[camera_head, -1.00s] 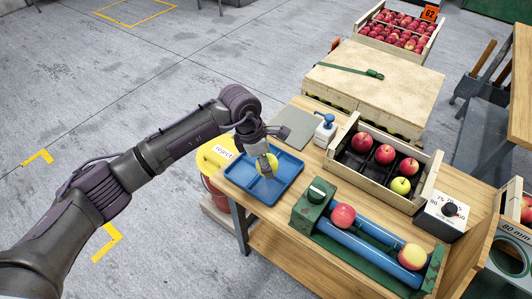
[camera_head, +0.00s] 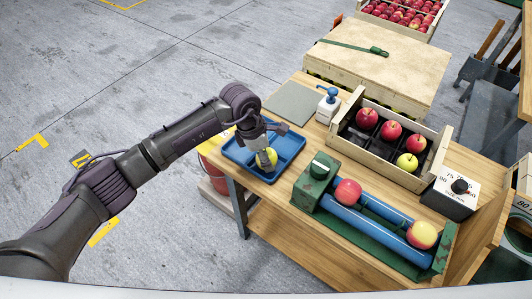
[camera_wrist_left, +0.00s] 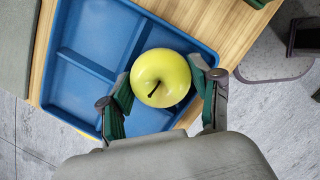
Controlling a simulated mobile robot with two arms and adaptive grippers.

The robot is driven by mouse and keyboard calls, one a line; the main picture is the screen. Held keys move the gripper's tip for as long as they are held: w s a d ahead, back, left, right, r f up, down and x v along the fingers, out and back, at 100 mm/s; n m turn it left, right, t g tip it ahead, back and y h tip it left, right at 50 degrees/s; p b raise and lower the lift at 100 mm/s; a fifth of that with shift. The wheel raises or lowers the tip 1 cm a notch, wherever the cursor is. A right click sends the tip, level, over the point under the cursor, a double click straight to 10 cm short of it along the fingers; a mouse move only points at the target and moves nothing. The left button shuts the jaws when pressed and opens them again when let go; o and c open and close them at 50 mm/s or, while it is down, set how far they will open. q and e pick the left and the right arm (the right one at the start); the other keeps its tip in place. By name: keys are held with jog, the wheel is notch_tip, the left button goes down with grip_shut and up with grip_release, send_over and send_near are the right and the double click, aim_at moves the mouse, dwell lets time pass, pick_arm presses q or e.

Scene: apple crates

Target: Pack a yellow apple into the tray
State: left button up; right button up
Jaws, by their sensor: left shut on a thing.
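The yellow apple (camera_head: 267,158) is between the fingers of my left gripper (camera_head: 265,155), over the near right part of the blue divided tray (camera_head: 246,171). In the left wrist view my left gripper (camera_wrist_left: 163,98) is shut on this yellow apple (camera_wrist_left: 160,78), stem facing the camera. The blue tray (camera_wrist_left: 75,92) shows beneath it with empty compartments; whether the apple touches it I cannot tell. A wooden crate (camera_head: 372,168) holds a dark compartment tray (camera_head: 387,146) with several red apples (camera_head: 391,131) and a yellow-green apple (camera_head: 407,162). My right gripper is out of view.
A green sorter (camera_head: 310,190) with blue rollers bears two red-yellow apples (camera_head: 348,191). A blue-topped dispenser (camera_head: 328,104) and a grey mat (camera_head: 291,104) are behind the tray. A dial box (camera_head: 451,192) stands right of the crate.

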pick_arm(q)
jog(key=shift+r, duration=0.1)
jog(key=o, duration=1.3)
jog(key=v, duration=1.2)
